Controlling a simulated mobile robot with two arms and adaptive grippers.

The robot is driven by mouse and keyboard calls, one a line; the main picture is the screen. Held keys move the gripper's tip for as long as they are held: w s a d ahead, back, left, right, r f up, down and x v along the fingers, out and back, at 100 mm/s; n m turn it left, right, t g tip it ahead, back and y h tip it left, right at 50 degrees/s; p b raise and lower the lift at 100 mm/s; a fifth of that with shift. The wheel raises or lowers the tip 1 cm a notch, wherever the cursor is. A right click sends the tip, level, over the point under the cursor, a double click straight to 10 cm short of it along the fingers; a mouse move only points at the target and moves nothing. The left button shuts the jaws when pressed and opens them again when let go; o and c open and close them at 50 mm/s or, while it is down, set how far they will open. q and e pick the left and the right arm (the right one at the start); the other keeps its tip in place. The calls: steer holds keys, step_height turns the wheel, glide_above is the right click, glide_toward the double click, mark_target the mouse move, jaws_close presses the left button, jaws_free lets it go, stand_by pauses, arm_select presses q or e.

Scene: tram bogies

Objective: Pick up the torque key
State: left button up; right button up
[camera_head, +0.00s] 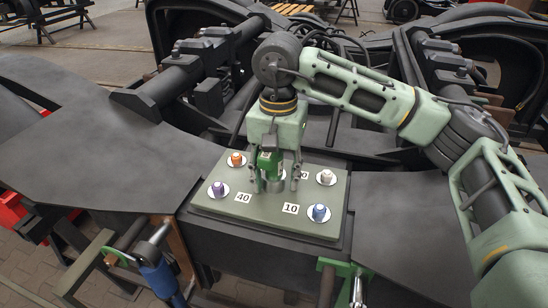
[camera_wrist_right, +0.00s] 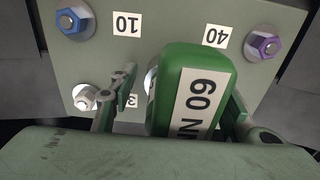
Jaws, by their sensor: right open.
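The torque key is a green block (camera_head: 268,161) standing at the middle of a grey-green plate (camera_head: 225,200). In the right wrist view the key (camera_wrist_right: 183,62) has a white label with 60 on it. My right gripper (camera_head: 275,184) comes down over the key from above. Its fingers are open, one on each side of the key, as the right wrist view also shows (camera_wrist_right: 185,100). I cannot tell whether either finger touches it. The key's lower end is partly hidden by the gripper. My left gripper is not in view.
Around the key the plate bears an orange bolt (camera_head: 236,160), a purple bolt (camera_head: 218,189), a white bolt (camera_head: 326,177) and a blue bolt (camera_head: 319,213), with number labels. Dark flat panels lie left (camera_head: 75,140) and right (camera_head: 410,220). A blue tool (camera_head: 160,279) hangs at the front left.

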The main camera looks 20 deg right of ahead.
steer(key=shift+f, duration=0.1)
steer(key=shift+c, duration=0.2)
jaws_close()
steer(key=shift+w, duration=0.1)
stand_by(0.4)
